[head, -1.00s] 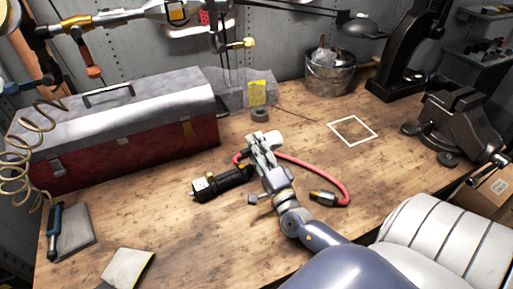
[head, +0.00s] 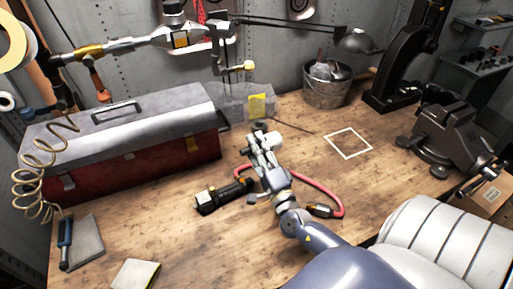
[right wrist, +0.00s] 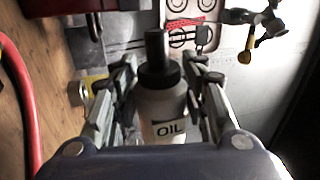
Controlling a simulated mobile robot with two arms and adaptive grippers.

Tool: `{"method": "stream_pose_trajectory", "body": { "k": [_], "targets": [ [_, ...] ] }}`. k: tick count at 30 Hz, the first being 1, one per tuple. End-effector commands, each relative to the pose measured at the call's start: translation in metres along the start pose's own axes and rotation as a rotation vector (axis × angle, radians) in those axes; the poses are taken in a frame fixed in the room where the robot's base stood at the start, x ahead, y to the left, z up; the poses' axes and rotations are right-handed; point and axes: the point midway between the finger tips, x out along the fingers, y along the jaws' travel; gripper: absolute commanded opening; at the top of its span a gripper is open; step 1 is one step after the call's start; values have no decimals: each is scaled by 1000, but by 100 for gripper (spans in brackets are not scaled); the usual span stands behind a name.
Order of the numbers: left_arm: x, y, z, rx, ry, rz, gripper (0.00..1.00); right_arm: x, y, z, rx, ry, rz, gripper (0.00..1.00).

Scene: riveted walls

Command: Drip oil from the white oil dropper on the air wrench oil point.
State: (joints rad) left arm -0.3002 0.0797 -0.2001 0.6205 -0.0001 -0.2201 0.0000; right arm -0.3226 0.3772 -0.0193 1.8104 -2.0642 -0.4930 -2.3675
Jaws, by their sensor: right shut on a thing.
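The white oil dropper (right wrist: 164,105), with a dark cap and nozzle and an "OIL" label, is between the fingers of my right gripper (right wrist: 160,100). In the head view, my right gripper (head: 262,148) is shut on the dropper (head: 277,142) above the table. The dropper is tilted well over, its nozzle side towards the toolbox. The black air wrench (head: 222,195) lies on the table, left of and below the gripper in the picture, apart from the dropper. Its oil point is too small to make out. My left gripper is not in view.
A red hose (head: 332,192) curves behind my right arm to a connector (head: 321,210). A red and grey toolbox (head: 140,148) stands left. A block with a yellow label (head: 257,105), a bucket (head: 326,90) and a vise (head: 445,138) stand behind. The white square outline (head: 349,143) is empty.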

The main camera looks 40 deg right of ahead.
Motion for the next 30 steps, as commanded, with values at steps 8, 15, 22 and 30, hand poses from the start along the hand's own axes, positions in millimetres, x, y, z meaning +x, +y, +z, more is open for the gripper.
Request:
{"method": "stream_pose_trajectory", "body": {
  "k": [8,15,22,30],
  "targets": [
    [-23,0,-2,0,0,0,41,6,-24,-1,0,1,-1,7],
    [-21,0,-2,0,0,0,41,6,-23,-1,4,2,-1,7],
    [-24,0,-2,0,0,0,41,8,-30,-2,332,92,-3,7],
    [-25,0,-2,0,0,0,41,8,-29,-3,424,115,-1,7]
  ]
}}
